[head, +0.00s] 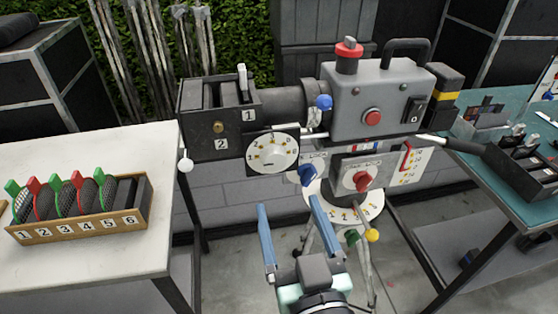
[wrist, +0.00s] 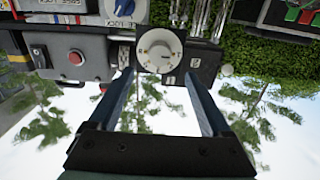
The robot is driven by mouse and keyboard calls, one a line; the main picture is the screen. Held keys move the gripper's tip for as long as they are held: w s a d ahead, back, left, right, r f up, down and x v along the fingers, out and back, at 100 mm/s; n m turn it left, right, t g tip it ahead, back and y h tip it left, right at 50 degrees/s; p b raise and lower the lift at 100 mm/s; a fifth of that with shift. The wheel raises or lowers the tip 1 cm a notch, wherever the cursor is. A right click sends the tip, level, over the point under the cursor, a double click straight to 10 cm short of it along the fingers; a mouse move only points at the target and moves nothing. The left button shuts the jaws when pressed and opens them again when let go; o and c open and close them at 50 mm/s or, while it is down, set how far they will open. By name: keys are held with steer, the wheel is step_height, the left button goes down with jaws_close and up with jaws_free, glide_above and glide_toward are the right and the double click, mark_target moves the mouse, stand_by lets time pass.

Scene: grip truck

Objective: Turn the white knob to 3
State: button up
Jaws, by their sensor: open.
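The numerals and the knob's setting are too small to read surely. My gripper (head: 288,204) is open and empty, with its two blue fingers apart, below the knob in the head view. In the wrist view the fingers (wrist: 160,76) point toward the knob, one to each side, and appear short of it.
A grey box with a red button (head: 372,118) is right of the dial. Blue knob (head: 307,174), red knob (head: 362,181) and yellow-ended lever (head: 372,235) are close by. A white-ended lever (head: 185,163) sticks out left. Tables stand left (head: 150,185) and right (head: 510,200).

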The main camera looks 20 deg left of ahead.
mark_target(275, 164)
steer(key=p+x, duration=0.2)
steer(key=x, duration=0.7)
steer(key=shift+w+a, duration=0.15)
jaws_close()
